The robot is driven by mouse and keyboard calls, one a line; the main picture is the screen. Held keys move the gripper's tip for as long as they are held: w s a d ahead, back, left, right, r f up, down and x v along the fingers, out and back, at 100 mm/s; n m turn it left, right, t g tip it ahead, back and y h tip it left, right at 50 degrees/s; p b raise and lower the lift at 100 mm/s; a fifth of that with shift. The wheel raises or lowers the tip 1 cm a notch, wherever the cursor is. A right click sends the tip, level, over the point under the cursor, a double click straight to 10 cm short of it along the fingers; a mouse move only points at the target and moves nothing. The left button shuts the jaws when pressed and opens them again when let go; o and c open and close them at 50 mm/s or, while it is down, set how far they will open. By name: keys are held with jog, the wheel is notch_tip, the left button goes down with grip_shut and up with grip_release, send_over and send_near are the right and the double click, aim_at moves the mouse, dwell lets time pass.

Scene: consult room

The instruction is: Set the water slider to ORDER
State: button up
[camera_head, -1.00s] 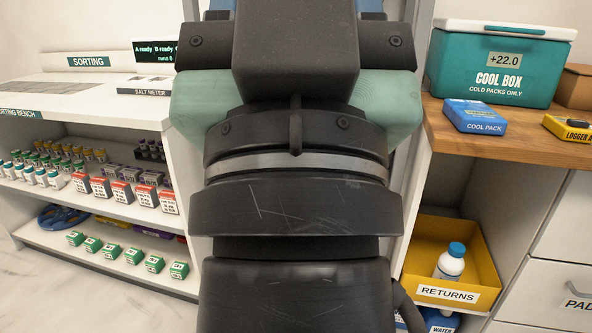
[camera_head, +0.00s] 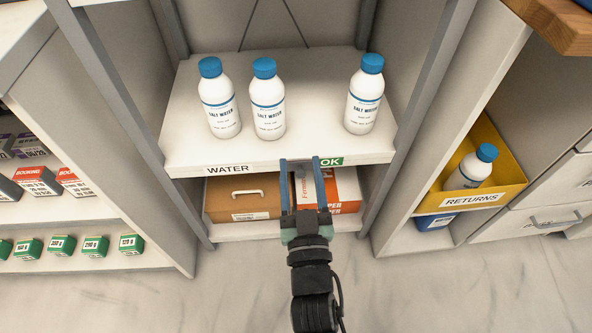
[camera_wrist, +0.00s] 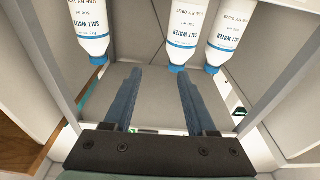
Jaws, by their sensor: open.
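The water slider strip runs along the front edge of the shelf (camera_head: 192,168). It carries a WATER label (camera_head: 228,169) and a green OK field (camera_head: 333,161). ORDER cannot be read in either view. My gripper (camera_head: 301,164) is open, its two blue fingers reaching up to the strip just left of the OK letters. A small grey piece shows between the fingers, perhaps the slider knob; I cannot tell if it touches them. In the wrist view the open fingers (camera_wrist: 160,72) point toward the shelf, and the gripper body hides much of the strip.
Two salt water bottles (camera_head: 220,105) (camera_head: 268,105) stand left on the shelf, and another (camera_head: 364,100) stands right. Below are a brown box (camera_head: 238,205) and an orange-white box (camera_head: 345,190). A yellow returns bin (camera_head: 505,160) stands at right. Grey uprights flank the shelf.

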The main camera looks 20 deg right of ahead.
jog(key=g, duration=0.1)
send_near(301, 176)
jog(key=s, duration=0.4)
jog(key=b+x, duration=0.1)
jog(key=x, duration=0.3)
jog(key=b+x, duration=0.1)
jog(key=x, duration=0.3)
jog(key=a+b+x, duration=0.1)
jog(key=b+x, duration=0.1)
jog(key=x, duration=0.2)
jog(key=shift+w+f, duration=0.1)
jog(key=shift+w, duration=0.5)
jog(key=shift+c, duration=0.4)
grip_shut()
